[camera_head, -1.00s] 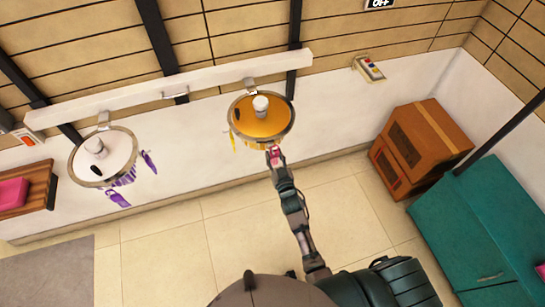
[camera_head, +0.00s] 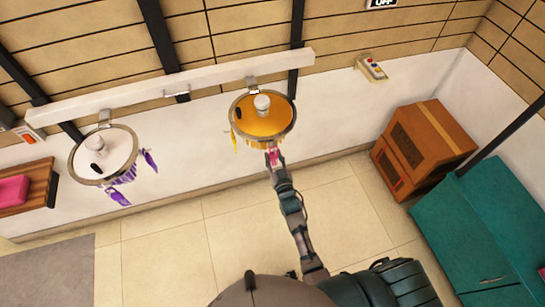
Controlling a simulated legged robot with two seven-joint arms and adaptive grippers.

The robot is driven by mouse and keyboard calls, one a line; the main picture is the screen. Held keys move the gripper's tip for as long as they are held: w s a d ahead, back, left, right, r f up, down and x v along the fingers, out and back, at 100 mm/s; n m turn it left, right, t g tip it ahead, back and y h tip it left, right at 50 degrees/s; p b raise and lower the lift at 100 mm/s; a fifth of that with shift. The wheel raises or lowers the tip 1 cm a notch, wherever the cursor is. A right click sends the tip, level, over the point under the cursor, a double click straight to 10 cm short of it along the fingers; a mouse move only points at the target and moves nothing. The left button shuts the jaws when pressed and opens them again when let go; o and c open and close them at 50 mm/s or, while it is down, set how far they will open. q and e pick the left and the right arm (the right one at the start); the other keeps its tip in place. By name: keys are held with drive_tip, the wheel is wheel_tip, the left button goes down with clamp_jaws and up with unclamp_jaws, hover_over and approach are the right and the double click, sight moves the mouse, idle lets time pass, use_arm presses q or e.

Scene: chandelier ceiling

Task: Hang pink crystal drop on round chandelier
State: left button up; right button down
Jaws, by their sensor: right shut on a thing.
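The round chandelier with an orange-yellow disc (camera_head: 275,122) hangs from a white beam at the upper middle. Yellow drops (camera_head: 233,144) hang from its rim. A second round chandelier with a white disc (camera_head: 116,152) and purple drops (camera_head: 148,160) hangs to the left. My right gripper (camera_head: 274,157) is at the near lower rim of the orange chandelier, shut on the small pink crystal drop (camera_head: 274,153). The drop is partly hidden by the fingers, and I cannot tell whether it touches the rim. My left gripper is not in view.
The white beam (camera_head: 180,84) runs above both chandeliers. A wooden shelf with a pink tray (camera_head: 13,190) is at the left. A brown wooden cabinet (camera_head: 424,148) and a teal cabinet (camera_head: 482,225) stand at the right. The tiled floor between is clear.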

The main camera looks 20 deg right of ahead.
drive_tip(key=shift+d, duration=0.1)
idle(0.3)
drive_tip(key=c, duration=0.7)
unclamp_jaws()
drive_tip(key=o, duration=0.7)
drive_tip(key=shift+c, duration=0.2)
drive_tip(key=shift+s+p, duration=0.6)
drive_tip(key=shift+s, duration=0.35)
drive_tip(key=s+p, duration=0.2)
drive_tip(key=s, duration=0.3)
drive_tip(key=shift+s, duration=0.35)
